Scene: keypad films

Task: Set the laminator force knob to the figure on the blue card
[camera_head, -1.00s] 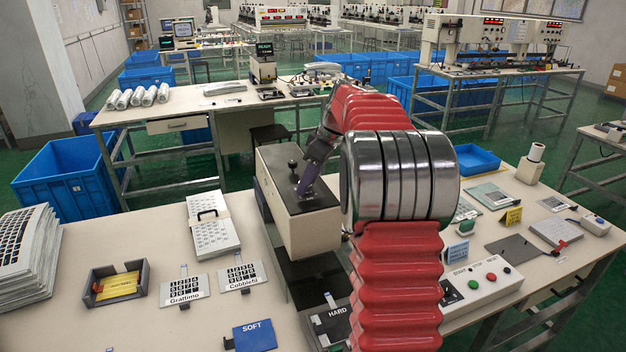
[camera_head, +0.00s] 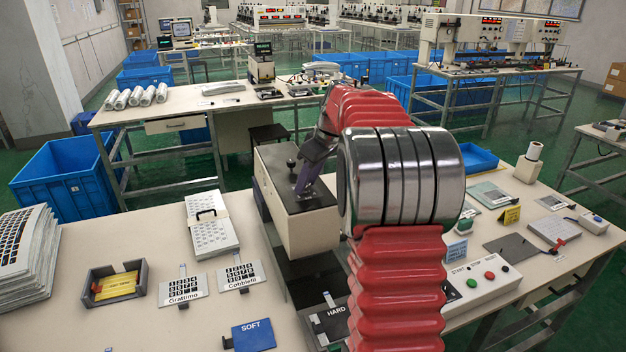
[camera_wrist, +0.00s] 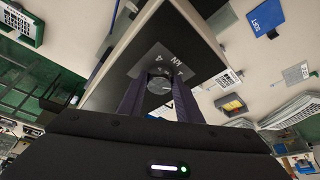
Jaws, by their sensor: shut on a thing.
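The laminator (camera_head: 312,232) is a box with a dark top on the bench. Its force knob (camera_wrist: 159,86) is a round grey knob on a dark dial plate (camera_wrist: 150,64), which shows "N" and a "4". My gripper (camera_head: 302,190) reaches down to the laminator top; in the wrist view its purple fingers (camera_wrist: 158,92) are shut on the knob from both sides. The knob's pointer setting is too small to read. A small light blue card (camera_head: 457,251) stands on the bench right of my arm; its writing is too small to read.
A second black knob (camera_head: 292,163) rises from the laminator top. A button panel (camera_head: 482,284), a yellow card (camera_head: 509,216) and a blue tray (camera_head: 481,159) are on the right. Keypad films (camera_head: 184,288), a blue SOFT pad (camera_head: 253,336) and a HARD pad (camera_head: 335,322) lie in front.

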